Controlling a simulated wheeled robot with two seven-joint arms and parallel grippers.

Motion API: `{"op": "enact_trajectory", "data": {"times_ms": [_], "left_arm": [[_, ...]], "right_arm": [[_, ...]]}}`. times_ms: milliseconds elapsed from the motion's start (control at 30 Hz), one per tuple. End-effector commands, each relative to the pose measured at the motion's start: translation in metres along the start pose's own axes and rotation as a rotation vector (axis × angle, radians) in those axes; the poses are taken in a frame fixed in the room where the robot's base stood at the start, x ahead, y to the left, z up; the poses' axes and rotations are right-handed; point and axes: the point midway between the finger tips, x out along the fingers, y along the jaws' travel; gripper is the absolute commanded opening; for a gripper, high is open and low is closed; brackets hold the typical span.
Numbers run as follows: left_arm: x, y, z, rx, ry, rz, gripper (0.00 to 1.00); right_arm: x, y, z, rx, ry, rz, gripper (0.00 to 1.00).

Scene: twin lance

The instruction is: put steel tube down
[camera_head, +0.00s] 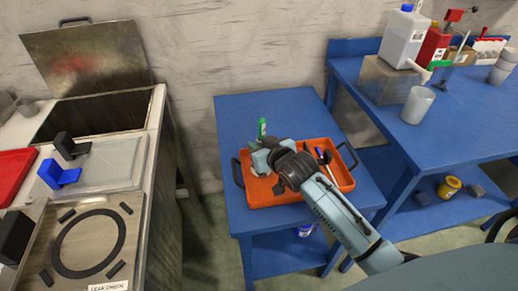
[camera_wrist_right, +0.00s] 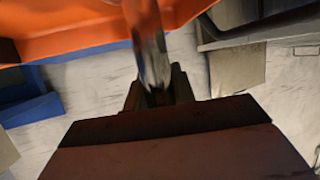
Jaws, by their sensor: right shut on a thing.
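The steel tube (camera_wrist_right: 148,48) is a shiny grey rod in the right wrist view. My right gripper (camera_wrist_right: 157,88) is shut on it, and the tube sticks out past the fingers toward the orange tray (camera_wrist_right: 85,32). In the head view my right gripper (camera_head: 262,160) is over the left part of the orange tray (camera_head: 285,197) on the blue table. The tube cannot be made out there, and whether it touches the tray is unclear. My left gripper is not in view.
A green object (camera_head: 262,127) stands at the tray's back edge. Pen-like items (camera_head: 323,156) lie in the tray's right part. A blue bench (camera_head: 460,110) with a white jug (camera_head: 404,38) and a grey cup (camera_head: 417,104) stands right. An open steel basin (camera_head: 95,112) is left.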

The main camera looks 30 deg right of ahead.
Motion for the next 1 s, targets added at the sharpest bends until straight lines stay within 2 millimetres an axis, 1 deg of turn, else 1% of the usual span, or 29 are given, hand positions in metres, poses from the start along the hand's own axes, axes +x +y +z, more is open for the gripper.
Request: {"op": "enact_trajectory", "data": {"times_ms": [233,367,400,533,833,933,967,1000], "left_arm": [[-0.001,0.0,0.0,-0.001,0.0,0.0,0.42],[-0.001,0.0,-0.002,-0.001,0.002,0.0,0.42],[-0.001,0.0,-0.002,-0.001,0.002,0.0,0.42],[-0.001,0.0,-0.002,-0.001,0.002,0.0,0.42],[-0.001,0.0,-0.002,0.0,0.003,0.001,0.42],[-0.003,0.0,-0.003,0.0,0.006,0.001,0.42],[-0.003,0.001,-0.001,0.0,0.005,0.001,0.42],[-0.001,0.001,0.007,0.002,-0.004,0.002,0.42]], "right_arm": [[0.0,0.0,-0.002,0.0,0.003,0.0,0.01],[0.001,0.0,0.002,0.0,0.002,0.0,0.01],[0.001,0.0,0.002,0.0,0.001,0.0,0.3],[0.001,0.0,0.002,0.0,0.001,0.0,0.47],[0.001,0.0,0.001,0.0,0.001,0.0,0.47],[-0.004,0.0,-0.001,0.0,-0.001,0.0,0.47],[-0.007,0.0,-0.001,0.0,0.0,0.0,0.47],[-0.012,0.0,-0.001,0.0,0.0,0.0,0.47]]}}
